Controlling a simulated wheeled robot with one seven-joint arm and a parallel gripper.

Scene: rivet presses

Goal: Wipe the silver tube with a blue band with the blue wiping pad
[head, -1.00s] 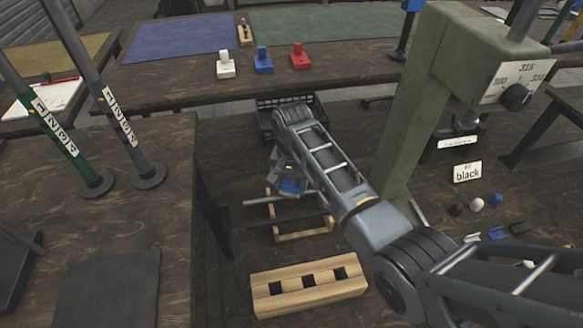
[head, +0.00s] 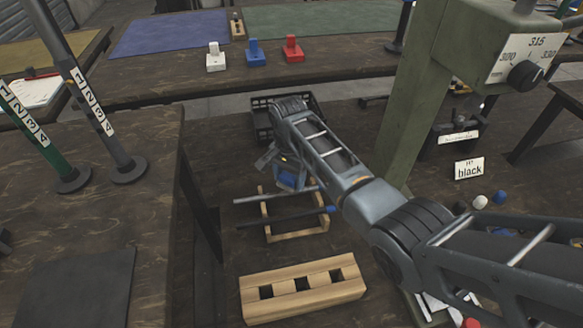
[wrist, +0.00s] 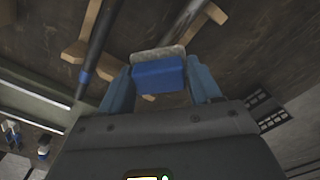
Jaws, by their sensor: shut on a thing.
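My gripper (head: 289,178) is shut on the blue wiping pad (wrist: 158,77), which has a pale grey underside edge. In the head view it is over the wooden rack (head: 300,235), at the far tube. Two tubes lie side by side across the rack. I cannot tell whether the pad touches a tube.
A wooden block with square holes (head: 303,288) lies nearer me. A black basket (head: 262,122) stands behind the rack. White, blue and red fixtures stand on the back table.

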